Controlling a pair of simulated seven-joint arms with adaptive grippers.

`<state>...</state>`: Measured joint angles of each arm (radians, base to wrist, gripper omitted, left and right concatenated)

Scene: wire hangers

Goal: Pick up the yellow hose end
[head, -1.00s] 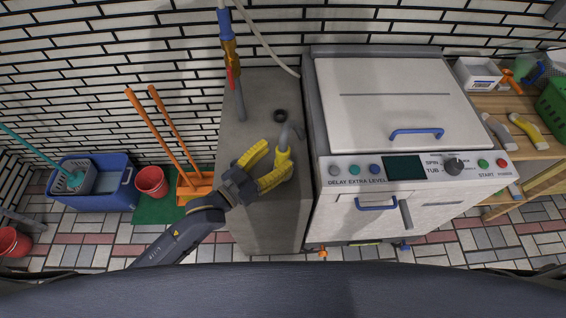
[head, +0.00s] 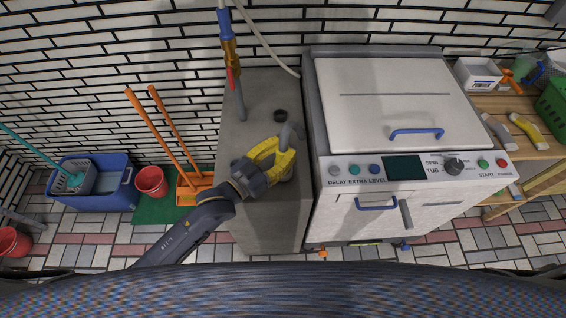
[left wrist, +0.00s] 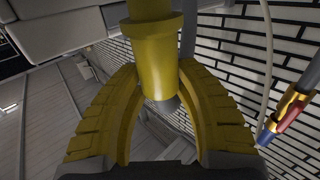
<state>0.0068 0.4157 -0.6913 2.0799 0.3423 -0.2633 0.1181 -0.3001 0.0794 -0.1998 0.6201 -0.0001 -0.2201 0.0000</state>
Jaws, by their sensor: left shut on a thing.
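The yellow hose end (left wrist: 155,50) stands upright between the yellow fingers of my left gripper (head: 281,159) in the left wrist view. The fingers press on it from both sides. In the head view the gripper is over the grey counter (head: 250,115), left of the white washing machine, and its fingers hide most of the hose end. A short grey curved hose part (head: 294,130) shows just beyond the fingers. My right gripper is in neither view.
The white washing machine (head: 375,105) stands directly right of the counter. A dark ring (head: 280,115) lies on the counter behind the gripper. A blue and brass tap with a pipe (head: 229,50) rises at the wall. A red bucket (head: 151,181) and orange-handled tools stand left on the floor.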

